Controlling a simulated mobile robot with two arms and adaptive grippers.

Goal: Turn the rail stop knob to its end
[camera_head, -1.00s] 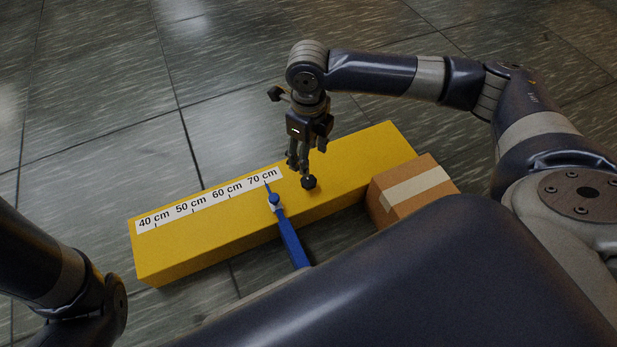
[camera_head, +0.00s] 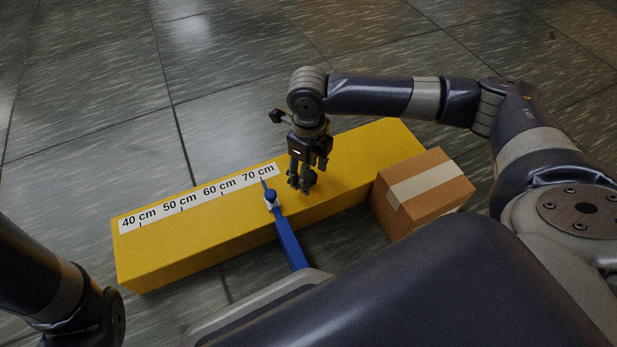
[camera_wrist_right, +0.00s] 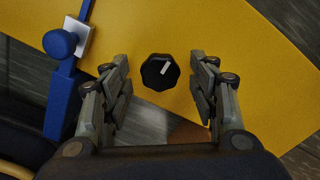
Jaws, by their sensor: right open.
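A black lobed knob (camera_wrist_right: 160,72) with a white mark pointing to the upper right stands on the yellow beam (camera_head: 215,238). My right gripper (camera_head: 303,184) points down over the beam, to the right of the scale. It is open, and in the right wrist view its fingers (camera_wrist_right: 162,85) lie on either side of the knob with gaps. In the head view the fingers largely hide the knob. A blue arm with a round blue knob (camera_head: 270,196) crosses the beam, its tip near the 70 cm mark; it also shows in the right wrist view (camera_wrist_right: 61,43). My left gripper is out of view.
A white scale strip (camera_head: 200,196) marked 40 to 70 cm runs along the beam's far edge. A taped cardboard box (camera_head: 440,190) stands close by the beam's near right side. The tiled floor beyond the beam is clear.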

